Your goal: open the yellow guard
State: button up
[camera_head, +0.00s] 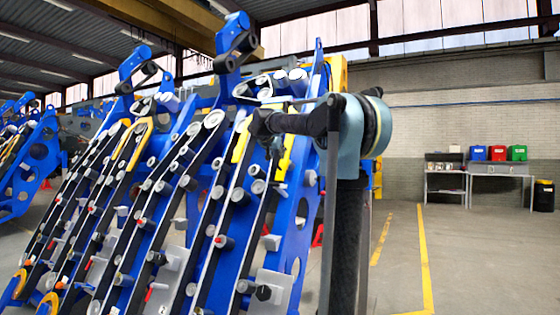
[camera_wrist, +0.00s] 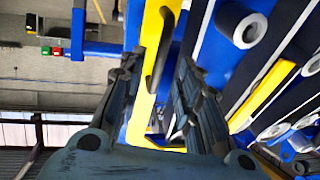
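The yellow guard (camera_head: 240,143) is an upright yellow strip on the blue harvester chassis in the head view, left of my gripper (camera_head: 257,122). My gripper partly covers this area. In the wrist view, the yellow guard (camera_wrist: 150,55) runs between the two dark fingers of my gripper (camera_wrist: 157,68). A dark curved handle (camera_wrist: 158,48) stands out from the guard, between the fingertips. The fingers are apart, one on each side of the handle. I see no clear contact between fingers and handle.
The blue chassis (camera_head: 292,225) with several rows of rollers and belts fills the left and middle of the head view. Another yellow strip (camera_head: 286,155) is close by on the right. The floor (camera_head: 395,265) on the right is clear. Bins (camera_head: 498,153) stand on a far table.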

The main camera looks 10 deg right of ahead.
jog(key=shift+x, duration=2.85)
grip_shut()
